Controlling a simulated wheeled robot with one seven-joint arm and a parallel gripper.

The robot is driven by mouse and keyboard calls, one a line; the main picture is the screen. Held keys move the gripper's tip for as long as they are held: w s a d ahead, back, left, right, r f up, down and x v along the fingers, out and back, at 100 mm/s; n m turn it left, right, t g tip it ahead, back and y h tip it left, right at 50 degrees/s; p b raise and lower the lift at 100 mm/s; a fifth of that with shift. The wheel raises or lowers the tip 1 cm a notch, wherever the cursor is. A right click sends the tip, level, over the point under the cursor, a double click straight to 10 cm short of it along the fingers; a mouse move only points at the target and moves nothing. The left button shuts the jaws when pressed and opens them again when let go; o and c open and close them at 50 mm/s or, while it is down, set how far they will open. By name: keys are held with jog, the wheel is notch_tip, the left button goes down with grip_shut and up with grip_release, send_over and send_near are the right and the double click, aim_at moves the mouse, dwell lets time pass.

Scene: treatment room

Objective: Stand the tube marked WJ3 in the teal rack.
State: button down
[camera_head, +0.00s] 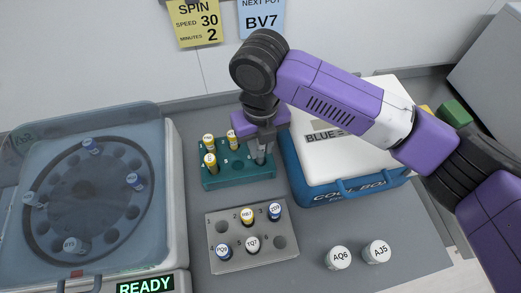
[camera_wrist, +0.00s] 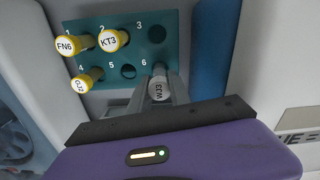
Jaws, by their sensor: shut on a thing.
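The white-capped tube WJ3 (camera_wrist: 159,89) is between the fingers of my gripper (camera_head: 261,152), which is shut on it. In the wrist view my gripper (camera_wrist: 162,82) holds it at slot 6 of the teal rack (camera_wrist: 110,28). The tube's lower end is hidden, so I cannot tell how deep it sits in the slot. The teal rack (camera_head: 238,180) also shows in the head view. It holds yellow-capped tubes FN6 (camera_wrist: 68,44), KT3 (camera_wrist: 110,40) and a third (camera_wrist: 82,84) in slot 4. Slots 3 and 5 are empty.
A grey rack (camera_head: 228,264) in front holds several capped tubes. Jars AQ6 (camera_head: 338,258) and AJ5 (camera_head: 376,252) stand to its right. A blue cool box (camera_head: 345,192) is close right of the teal rack, and a centrifuge (camera_head: 165,200) is at left.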

aim_at(261, 154)
jog(key=shift+f, duration=1.55)
jog(key=c, duration=1.2)
grip_release()
notch_tip(261, 154, up, 12)
jog(key=shift+r+b, duration=0.1)
jog(key=shift+b, duration=0.55)
